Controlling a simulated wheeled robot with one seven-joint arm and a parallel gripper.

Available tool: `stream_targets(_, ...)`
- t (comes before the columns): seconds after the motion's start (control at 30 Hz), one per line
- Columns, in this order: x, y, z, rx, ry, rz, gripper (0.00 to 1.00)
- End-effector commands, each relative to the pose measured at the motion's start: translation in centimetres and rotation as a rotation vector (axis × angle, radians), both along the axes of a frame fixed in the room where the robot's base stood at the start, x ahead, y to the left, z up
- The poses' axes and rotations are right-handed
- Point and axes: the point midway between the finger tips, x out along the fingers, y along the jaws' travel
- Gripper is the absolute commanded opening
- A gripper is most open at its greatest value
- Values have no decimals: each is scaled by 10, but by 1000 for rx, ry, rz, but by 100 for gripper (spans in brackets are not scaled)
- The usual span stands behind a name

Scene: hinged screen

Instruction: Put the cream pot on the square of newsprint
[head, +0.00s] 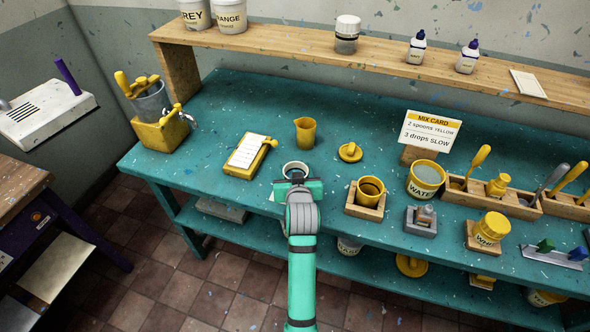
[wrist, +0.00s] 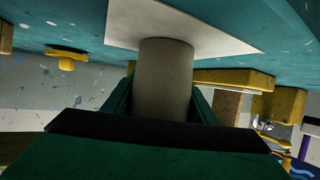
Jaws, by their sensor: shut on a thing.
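The cream pot (wrist: 165,75) is between the fingers of my gripper (wrist: 160,105) in the wrist view, which shows the bench upside down. In the head view the open rim of the pot (head: 296,163) shows just beyond my gripper (head: 294,183), near the front edge of the bench. My gripper is shut on the pot, which looks upright. The square of newsprint (wrist: 225,42) is a pale flat sheet on the bench. The pot's base overlaps the sheet in the wrist view; I cannot tell if it touches. In the head view my gripper hides most of the sheet.
On the teal bench (head: 222,105), a yellow jug (head: 305,133) and a yellow lid (head: 350,152) stand behind the pot. A yellow cup in a wooden holder (head: 366,198) stands to the right.

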Motion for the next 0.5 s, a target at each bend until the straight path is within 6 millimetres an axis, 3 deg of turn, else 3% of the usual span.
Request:
stream_targets(0.03, 0, 0, -1, 0, 0, 0, 56)
stream_targets(0.1, 0, 0, -1, 0, 0, 0, 71)
stream_targets(0.5, -3, 0, 4, 0, 0, 0, 71)
